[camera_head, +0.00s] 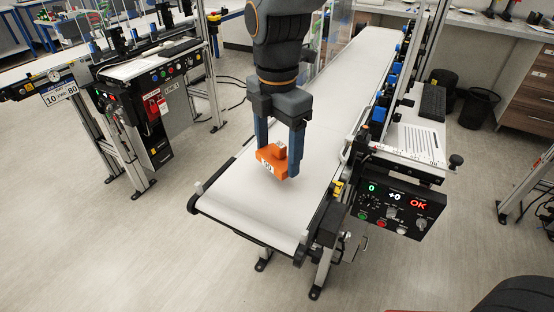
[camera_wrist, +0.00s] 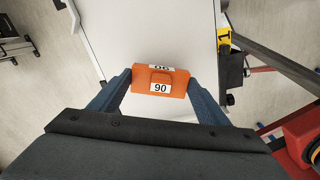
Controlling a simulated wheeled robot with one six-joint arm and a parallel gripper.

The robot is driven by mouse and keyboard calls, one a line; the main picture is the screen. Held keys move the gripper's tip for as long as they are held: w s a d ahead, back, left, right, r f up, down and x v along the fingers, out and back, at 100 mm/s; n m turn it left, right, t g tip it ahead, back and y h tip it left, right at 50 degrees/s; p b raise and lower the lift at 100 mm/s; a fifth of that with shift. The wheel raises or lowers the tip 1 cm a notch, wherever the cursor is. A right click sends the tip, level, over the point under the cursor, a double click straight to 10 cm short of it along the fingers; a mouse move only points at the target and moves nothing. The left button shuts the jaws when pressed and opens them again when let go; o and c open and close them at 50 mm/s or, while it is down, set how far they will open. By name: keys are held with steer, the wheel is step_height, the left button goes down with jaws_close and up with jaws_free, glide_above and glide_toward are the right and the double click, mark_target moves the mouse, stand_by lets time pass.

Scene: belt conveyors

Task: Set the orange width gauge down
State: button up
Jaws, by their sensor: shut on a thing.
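The orange width gauge (camera_head: 272,163) is a small block with a raised grip and a white label. In the wrist view the gauge (camera_wrist: 160,80) shows "90" on its labels. My gripper (camera_head: 277,168) is shut on it, with one blue finger at each end; the fingers also show in the wrist view (camera_wrist: 160,84). The gauge is over the near part of the white conveyor belt (camera_head: 240,205). I cannot tell whether its underside touches the belt.
A control panel (camera_head: 392,206) reading "0", "+0" and "OK" is on the belt's right side. A second conveyor station (camera_head: 150,65) stands at left, with a sign (camera_head: 60,93). The belt beyond my gripper looks clear.

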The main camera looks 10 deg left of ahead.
mark_target(277, 157)
steer(key=shift+f+p, duration=0.3)
steer(key=shift+f, duration=1.4)
steer(key=o, duration=1.1)
steer(key=shift+f, duration=0.1)
step_height(277, 157, up, 12)
steer(key=b, duration=0.2)
steer(key=shift+b, duration=0.4)
